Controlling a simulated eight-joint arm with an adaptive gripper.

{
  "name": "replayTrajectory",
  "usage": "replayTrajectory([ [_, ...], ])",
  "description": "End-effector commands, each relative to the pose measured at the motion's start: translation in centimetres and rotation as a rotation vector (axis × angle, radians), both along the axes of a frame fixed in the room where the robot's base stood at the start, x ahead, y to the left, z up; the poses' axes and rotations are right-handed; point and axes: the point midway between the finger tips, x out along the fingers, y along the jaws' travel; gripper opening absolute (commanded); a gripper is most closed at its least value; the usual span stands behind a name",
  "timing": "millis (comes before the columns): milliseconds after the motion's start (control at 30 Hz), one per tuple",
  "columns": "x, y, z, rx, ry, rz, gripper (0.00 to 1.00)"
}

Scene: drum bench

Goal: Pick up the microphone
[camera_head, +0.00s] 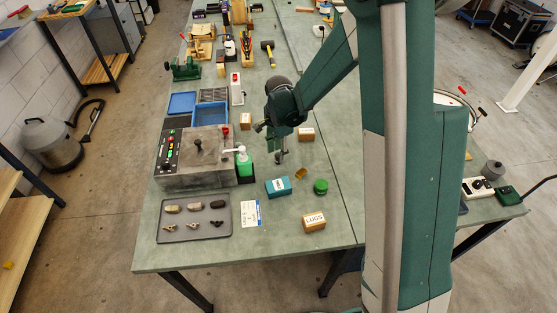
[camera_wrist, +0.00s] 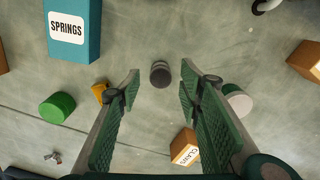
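My gripper (camera_wrist: 158,90) is open and empty, its two green-padded fingers spread wide. In the wrist view a small dark grey cylinder (camera_wrist: 160,73) stands on the bench, centred beyond the fingertips and touching neither; I take it for the microphone, but its shape does not make this certain. In the head view my gripper (camera_head: 281,155) points down over the bench, behind the teal SPRINGS box (camera_head: 278,187). There the fingers and the cylinder cannot be told apart clearly.
A LUGS box (camera_head: 314,222) stands in front.

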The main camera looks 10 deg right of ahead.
Motion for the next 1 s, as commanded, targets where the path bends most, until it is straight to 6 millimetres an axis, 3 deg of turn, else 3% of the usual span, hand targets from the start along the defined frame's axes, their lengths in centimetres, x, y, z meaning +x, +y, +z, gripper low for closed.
replayTrajectory([
  [300, 0.1, 0.1, -2.6, 0.000, 0.000, 0.000, 0.36],
  [933, 0.1, 0.1, -2.8, 0.000, 0.000, 0.000, 0.36],
  [1000, 0.1, 0.1, -2.8, 0.000, 0.000, 0.000, 0.27],
])
